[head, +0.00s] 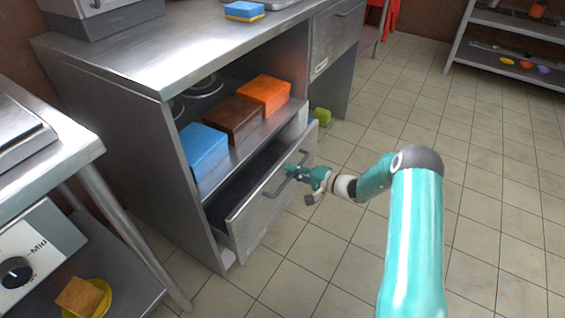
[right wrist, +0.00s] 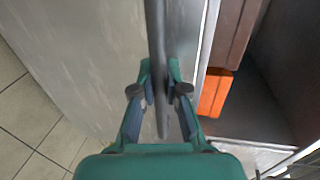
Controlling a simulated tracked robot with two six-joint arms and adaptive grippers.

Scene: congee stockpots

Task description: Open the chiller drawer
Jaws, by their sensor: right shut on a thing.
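The chiller drawer (head: 266,207) is a steel drawer low in the counter, pulled part way out, with its dark inside showing behind the front panel. Its bar handle (head: 277,190) runs along the front. My right gripper (head: 291,172) is at the handle, near its far end. In the right wrist view the handle (right wrist: 155,50) passes between the two fingers of my right gripper (right wrist: 160,95), which is shut on it. The drawer front (right wrist: 90,60) lies beyond the fingers. My left gripper is not in view.
Blue (head: 204,150), brown (head: 234,122) and orange (head: 264,94) boxes stand on the shelf above the drawer. A green item (head: 321,116) is by the drawer's far end. A steel table (head: 70,150) stands at left. The tiled floor (head: 480,210) at right is clear.

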